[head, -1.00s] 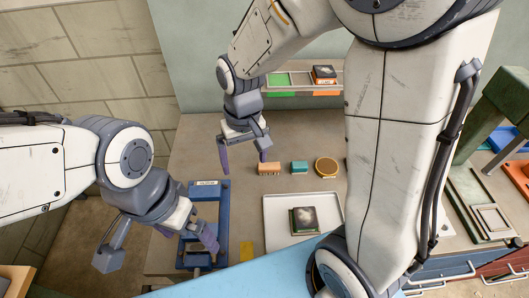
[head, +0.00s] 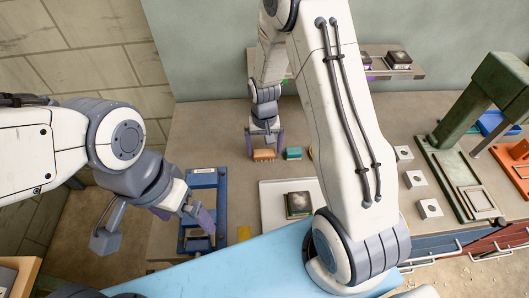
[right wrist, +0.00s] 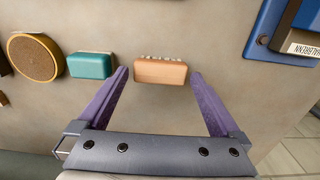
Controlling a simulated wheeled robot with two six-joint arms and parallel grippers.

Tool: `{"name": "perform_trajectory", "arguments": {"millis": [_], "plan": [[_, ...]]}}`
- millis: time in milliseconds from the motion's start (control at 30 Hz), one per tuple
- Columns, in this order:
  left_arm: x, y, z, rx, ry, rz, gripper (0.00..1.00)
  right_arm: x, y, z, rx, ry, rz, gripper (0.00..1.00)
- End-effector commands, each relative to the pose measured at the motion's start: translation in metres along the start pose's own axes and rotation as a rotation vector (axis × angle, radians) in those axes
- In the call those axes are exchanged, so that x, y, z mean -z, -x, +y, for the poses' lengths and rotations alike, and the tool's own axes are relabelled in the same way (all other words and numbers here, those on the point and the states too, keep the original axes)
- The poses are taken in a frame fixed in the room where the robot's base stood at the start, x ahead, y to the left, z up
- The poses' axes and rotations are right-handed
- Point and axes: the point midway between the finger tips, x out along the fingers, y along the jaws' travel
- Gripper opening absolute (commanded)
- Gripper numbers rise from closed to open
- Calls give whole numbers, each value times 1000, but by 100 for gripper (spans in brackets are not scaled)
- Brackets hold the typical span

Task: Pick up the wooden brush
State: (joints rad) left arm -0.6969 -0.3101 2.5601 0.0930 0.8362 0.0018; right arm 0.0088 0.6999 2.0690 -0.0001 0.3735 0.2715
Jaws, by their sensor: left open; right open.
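The wooden brush (head: 263,155) is a small tan-orange block lying on the grey-brown bench. In the right wrist view the brush (right wrist: 160,72) shows pale bristle tufts along its far edge. My right gripper (head: 265,149) is open, with one purple finger on each side of the brush in the picture. In the right wrist view the brush appears centred between the fingertips, with a gap on both sides. How far the tips are above the bench I cannot tell. My left gripper (head: 155,230) is open and empty, in front of the blue frame at the left.
A teal block (head: 293,153) lies close beside the brush, and a round brown disc (right wrist: 35,57) lies beyond it. A blue frame (head: 222,212) and a white tray (head: 268,213) are nearer. The green press (head: 450,130) stands right. A shelf (head: 430,68) runs behind.

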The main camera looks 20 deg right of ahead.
Motion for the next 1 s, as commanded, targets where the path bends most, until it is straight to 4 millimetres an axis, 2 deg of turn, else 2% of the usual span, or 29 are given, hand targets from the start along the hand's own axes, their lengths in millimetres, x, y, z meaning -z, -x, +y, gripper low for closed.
{"name": "perform_trajectory", "arguments": {"millis": [33,200,467,500,667,1000], "plan": [[0,7,0,0,0,0,100,-2,-5,0,-2,0,-5,100],[1,9,1,0,1,0,100,0,-23,0,0,0,-1,100],[0,9,1,0,1,0,100,0,-26,-1,0,0,2,100],[0,9,1,0,1,0,100,0,-26,-1,0,0,1,92],[0,9,1,0,1,0,100,0,-26,-1,0,0,1,31],[0,7,0,0,0,0,100,0,-24,-1,1,0,2,31]]}}
